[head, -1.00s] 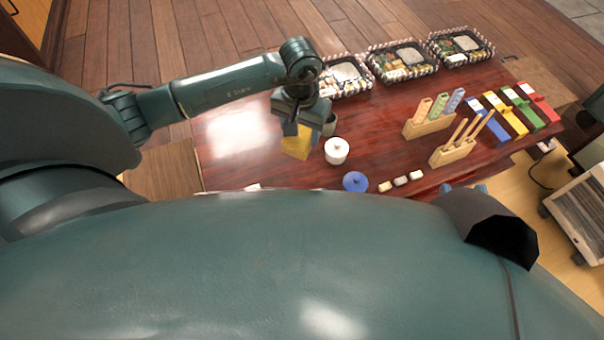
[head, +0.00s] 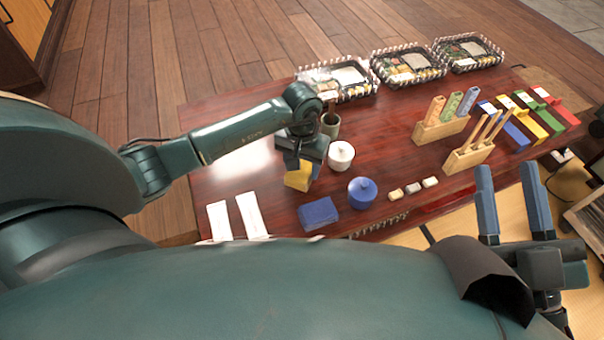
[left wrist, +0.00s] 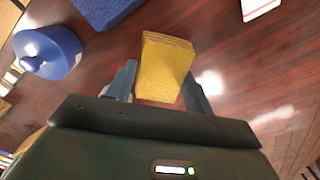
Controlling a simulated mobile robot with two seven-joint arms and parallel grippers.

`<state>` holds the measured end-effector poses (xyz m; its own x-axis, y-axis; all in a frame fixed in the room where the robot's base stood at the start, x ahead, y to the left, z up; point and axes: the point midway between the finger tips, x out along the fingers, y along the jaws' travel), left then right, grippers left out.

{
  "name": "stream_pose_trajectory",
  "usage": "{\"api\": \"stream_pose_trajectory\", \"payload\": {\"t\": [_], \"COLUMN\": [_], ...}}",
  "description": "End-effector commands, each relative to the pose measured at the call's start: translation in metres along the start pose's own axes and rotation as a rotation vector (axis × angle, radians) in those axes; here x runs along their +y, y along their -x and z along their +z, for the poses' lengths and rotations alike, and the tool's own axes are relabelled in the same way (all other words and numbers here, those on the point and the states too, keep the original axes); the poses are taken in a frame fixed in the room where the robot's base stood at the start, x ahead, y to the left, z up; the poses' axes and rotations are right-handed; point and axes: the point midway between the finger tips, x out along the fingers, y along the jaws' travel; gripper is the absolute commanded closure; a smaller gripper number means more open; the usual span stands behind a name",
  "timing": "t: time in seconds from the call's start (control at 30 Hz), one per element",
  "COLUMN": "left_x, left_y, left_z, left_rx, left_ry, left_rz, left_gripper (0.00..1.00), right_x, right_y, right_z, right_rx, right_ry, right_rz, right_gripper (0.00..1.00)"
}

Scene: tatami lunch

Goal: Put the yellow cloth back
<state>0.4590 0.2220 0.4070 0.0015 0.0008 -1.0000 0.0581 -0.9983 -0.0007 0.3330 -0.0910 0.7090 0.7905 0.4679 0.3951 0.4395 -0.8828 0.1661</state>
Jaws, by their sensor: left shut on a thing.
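The folded yellow cloth (head: 299,177) is held by my left gripper (head: 300,165) over the dark red table (head: 235,135). In the left wrist view the yellow cloth (left wrist: 165,68) sits between the two fingers of the left gripper (left wrist: 165,88). Whether its lower edge touches the table I cannot tell. A folded blue cloth (head: 319,213) lies on the table in front of it; part of it also shows in the left wrist view (left wrist: 105,8). My right gripper (head: 514,205) is open and empty, off the table's front right side.
A blue lidded pot (head: 362,192) and a white lidded pot (head: 341,156) stand right of the cloth. Two white cards (head: 252,215) lie front left. Three bento trays (head: 408,63) line the back. Wooden holders (head: 468,155) stand at right.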

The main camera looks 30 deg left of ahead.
Motion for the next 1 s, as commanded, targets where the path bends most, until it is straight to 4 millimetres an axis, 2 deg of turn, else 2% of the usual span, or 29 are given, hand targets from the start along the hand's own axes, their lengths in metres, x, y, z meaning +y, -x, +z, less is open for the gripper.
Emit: {"api": "stream_pose_trajectory", "payload": {"t": [0.03,0.17,0.57,0.6,0.83,1.0], "left_x": [0.001,0.001,0.0,0.0,0.0,0.001], "left_y": [-0.012,-0.029,-0.033,-0.031,-0.031,-0.031], "left_z": [0.001,0.001,0.0,0.0,0.001,0.001], "left_rx": [-0.005,-0.004,0.0,-0.001,-0.001,-0.001], "left_ry": [0.001,0.001,-0.001,-0.001,-0.001,-0.001], "left_rz": [0.002,0.002,0.0,0.0,0.0,0.0], "left_gripper": [0.66,0.66,0.66,0.45,0.26,0.26], "right_x": [0.001,0.004,0.005,0.006,0.006,0.006], "right_y": [-0.001,-0.005,-0.007,-0.008,-0.008,-0.008], "right_z": [-0.001,-0.01,-0.015,-0.017,-0.016,-0.016], "right_rx": [0.031,0.096,0.128,0.129,0.126,0.125], "right_ry": [0.02,0.064,0.083,0.084,0.082,0.082], "right_rz": [-0.004,-0.012,-0.014,-0.015,-0.014,-0.014], "right_gripper": [0.64,0.64,0.64,0.64,0.64,0.64]}}
